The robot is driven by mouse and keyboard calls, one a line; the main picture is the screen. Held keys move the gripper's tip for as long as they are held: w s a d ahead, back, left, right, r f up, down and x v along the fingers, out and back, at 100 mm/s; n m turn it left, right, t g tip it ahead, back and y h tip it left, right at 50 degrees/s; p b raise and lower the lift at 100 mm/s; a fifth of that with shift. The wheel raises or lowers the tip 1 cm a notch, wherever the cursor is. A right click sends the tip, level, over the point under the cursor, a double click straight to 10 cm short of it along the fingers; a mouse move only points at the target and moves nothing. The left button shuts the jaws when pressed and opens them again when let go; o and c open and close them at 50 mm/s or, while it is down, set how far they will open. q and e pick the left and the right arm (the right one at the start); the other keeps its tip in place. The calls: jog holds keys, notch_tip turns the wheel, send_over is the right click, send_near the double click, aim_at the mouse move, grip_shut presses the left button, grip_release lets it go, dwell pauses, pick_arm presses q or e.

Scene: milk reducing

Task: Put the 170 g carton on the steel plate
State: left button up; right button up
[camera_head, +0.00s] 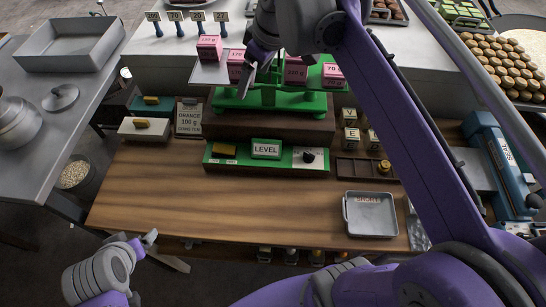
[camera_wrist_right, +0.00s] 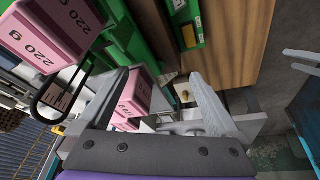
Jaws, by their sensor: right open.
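The pink carton whose label looks like 170 (camera_head: 236,65) stands on the left side of the green balance (camera_head: 270,98). A grey metal plate (camera_head: 205,75) shows at the balance's left end, with another pink carton (camera_head: 209,48) at its back. My right gripper (camera_head: 257,82) is open, just right of the 170 carton. In the right wrist view, a pink carton (camera_wrist_right: 136,92) shows beyond and between the open fingers (camera_wrist_right: 165,95), partly hidden by one finger; I cannot tell contact. My left gripper (camera_head: 148,240) is low at the left, its jaws unclear.
More pink cartons, one marked 220 g (camera_wrist_right: 70,25), stand on the balance's right side (camera_head: 295,70). A LEVEL panel (camera_head: 266,150) lies in front. A grey tray (camera_head: 370,215) sits at the right. The wooden counter's left front (camera_head: 200,200) is clear.

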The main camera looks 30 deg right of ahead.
jog(key=s+a+f+m+t, duration=0.1)
jog(key=s+f+m, duration=0.1)
jog(key=s+f, duration=0.2)
jog(key=s+f+m+h, duration=0.1)
jog(key=s+f, duration=0.4)
jog(key=f, duration=0.5)
jog(key=s+a+f+m+t, duration=0.1)
jog(key=s+f+m, duration=0.2)
jog(key=f, duration=0.4)
jog(key=shift+s+a+t+h, duration=0.15)
jog(key=shift+s+a+h, duration=0.05)
jog(key=shift+s, duration=0.25)
jog(key=shift+s+a+t+h, duration=0.15)
jog(key=shift+s+h, duration=0.05)
jog(key=shift+s, duration=0.25)
dwell(2.2)
